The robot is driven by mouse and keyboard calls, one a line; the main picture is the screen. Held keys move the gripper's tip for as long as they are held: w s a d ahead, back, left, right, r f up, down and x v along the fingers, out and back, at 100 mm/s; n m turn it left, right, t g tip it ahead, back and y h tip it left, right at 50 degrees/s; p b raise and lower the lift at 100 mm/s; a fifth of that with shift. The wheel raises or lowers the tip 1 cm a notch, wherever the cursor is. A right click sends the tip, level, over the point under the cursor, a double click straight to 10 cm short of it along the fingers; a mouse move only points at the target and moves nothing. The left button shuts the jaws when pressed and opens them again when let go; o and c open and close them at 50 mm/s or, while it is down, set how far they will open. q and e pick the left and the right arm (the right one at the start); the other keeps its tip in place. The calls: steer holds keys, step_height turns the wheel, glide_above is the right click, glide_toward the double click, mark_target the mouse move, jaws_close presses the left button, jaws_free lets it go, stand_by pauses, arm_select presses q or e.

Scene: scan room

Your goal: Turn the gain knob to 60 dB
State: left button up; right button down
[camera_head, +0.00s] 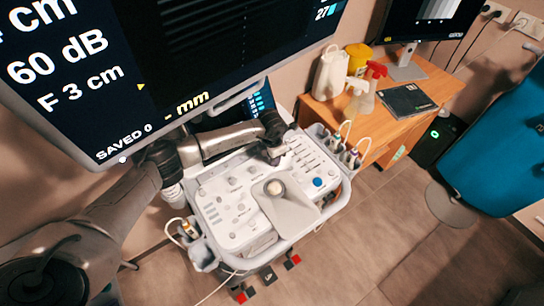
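The ultrasound console's control panel (222,222) is pale, with several small round knobs and buttons on its left half. I cannot tell by label which one is the gain knob; it may be hidden by my gripper. The large monitor (110,60) at top left reads "60 dB", "F 3 cm" and "SAVED 0". My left arm comes in from the left, below the monitor. My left gripper (274,153) is at the far edge of the panel, pointing down close to its surface. Its fingers are too small and dark to show whether they are open. My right gripper is not in view.
A trackball (275,188) and a blue button (318,182) are on the panel. Probes (350,157) hang at its right side.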

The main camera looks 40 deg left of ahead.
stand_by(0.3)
arm_select(q)
steer(key=o, duration=0.9)
steer(key=shift+r+p, duration=0.45)
steer(key=shift+r, duration=6.5)
